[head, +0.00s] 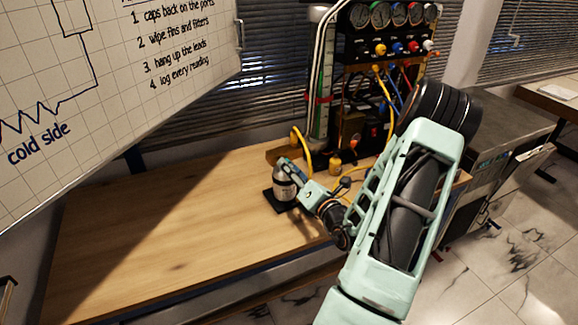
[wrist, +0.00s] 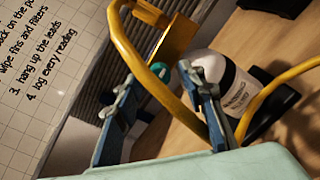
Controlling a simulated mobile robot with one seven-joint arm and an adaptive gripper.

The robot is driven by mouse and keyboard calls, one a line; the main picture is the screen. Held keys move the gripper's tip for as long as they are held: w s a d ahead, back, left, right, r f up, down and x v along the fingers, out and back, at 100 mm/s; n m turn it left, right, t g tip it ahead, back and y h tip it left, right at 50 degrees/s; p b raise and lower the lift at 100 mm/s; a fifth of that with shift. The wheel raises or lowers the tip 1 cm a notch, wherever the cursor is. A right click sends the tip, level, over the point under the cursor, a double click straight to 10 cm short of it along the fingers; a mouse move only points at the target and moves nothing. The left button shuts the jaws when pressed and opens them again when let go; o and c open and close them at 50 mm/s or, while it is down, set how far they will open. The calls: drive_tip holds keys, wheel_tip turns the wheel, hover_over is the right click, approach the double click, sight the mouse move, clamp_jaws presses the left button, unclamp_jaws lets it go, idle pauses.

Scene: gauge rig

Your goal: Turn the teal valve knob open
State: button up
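A teal valve knob (wrist: 157,69) shows in the wrist view, partly hidden, at the top end of a white labelled cylinder (wrist: 232,84). The cylinder (head: 284,185) stands on a black base on the wooden bench in the head view. My gripper (head: 285,165) is at the top of the cylinder there and hides the knob. In the wrist view my gripper (wrist: 156,78) has its two blue fingers wide apart. The knob appears in the gap between them, nearer the right finger. I cannot tell if a finger touches it.
A yellow hose (wrist: 138,55) arches close in front of the fingers in the wrist view. A gauge panel (head: 385,45) with coloured knobs and leads stands behind the cylinder. A whiteboard (head: 110,100) hangs at left. The bench's left part (head: 150,240) is clear.

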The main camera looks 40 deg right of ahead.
drive_tip(key=shift+w, duration=0.7)
clamp_jaws()
